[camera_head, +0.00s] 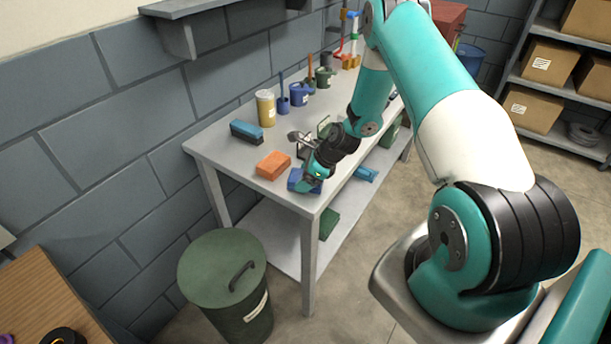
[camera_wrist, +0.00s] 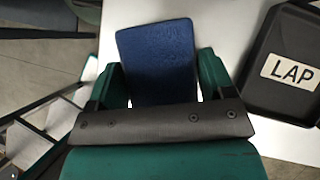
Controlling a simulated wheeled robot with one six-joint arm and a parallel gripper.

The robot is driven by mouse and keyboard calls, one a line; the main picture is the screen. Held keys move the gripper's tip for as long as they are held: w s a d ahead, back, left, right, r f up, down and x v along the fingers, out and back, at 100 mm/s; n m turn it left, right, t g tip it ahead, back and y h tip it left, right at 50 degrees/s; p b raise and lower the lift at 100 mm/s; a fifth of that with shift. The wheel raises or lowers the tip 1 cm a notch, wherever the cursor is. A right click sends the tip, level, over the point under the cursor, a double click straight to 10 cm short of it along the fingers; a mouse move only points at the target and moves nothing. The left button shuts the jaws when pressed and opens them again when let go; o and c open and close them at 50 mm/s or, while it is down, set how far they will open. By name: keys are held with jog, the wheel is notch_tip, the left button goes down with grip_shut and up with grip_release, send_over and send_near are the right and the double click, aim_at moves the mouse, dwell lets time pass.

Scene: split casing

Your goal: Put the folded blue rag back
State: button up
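The folded blue rag (camera_wrist: 157,62) is a flat, dark blue rectangle in the wrist view. It lies between the two green fingers of my gripper (camera_wrist: 160,82), which press against its left and right sides. In the head view my gripper (camera_head: 312,182) points down at the near front corner of the grey workbench (camera_head: 236,170), and part of the blue rag (camera_head: 294,181) shows beside it. My wrist hides the rest. I cannot tell whether the rag touches the bench top.
A black tray labelled LAP (camera_wrist: 287,65) is close on the right in the wrist view. A green bin (camera_head: 225,280) is on the floor.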

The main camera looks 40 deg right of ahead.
jog(key=o, duration=0.3)
jog(key=b+v, duration=0.4)
jog(key=v, duration=0.7)
jog(key=s+a+r+n+g, duration=0.2)
jog(key=s+a+r+n, duration=0.1)
jog(key=a+r+n, duration=0.6)
jog(key=s+a+r+n+g, duration=0.1)
jog(key=s+a+r+n, duration=0.2)
jog(key=a+r+n, duration=0.45)
jog(key=s+a+r+n, duration=0.2)
jog(key=s+a+n, duration=0.1)
jog(key=s+n, duration=0.3)
jog(key=s+a+r+n+g, duration=0.1)
jog(key=s+a+r+n, duration=0.1)
jog(key=s+a+n, duration=0.2)
jog(key=s+a+r+n+g, duration=0.1)
jog(key=s+a+r+n, duration=0.1)
jog(key=s+a+n, duration=0.2)
jog(key=shift+s+a+n, duration=0.1)
jog(key=shift+s+n, duration=0.85)
jog(key=shift+n, duration=0.15)
jog(key=shift+s+a+n, duration=0.15)
jog(key=shift+s+n, duration=0.8)
jog(key=shift+n, duration=0.1)
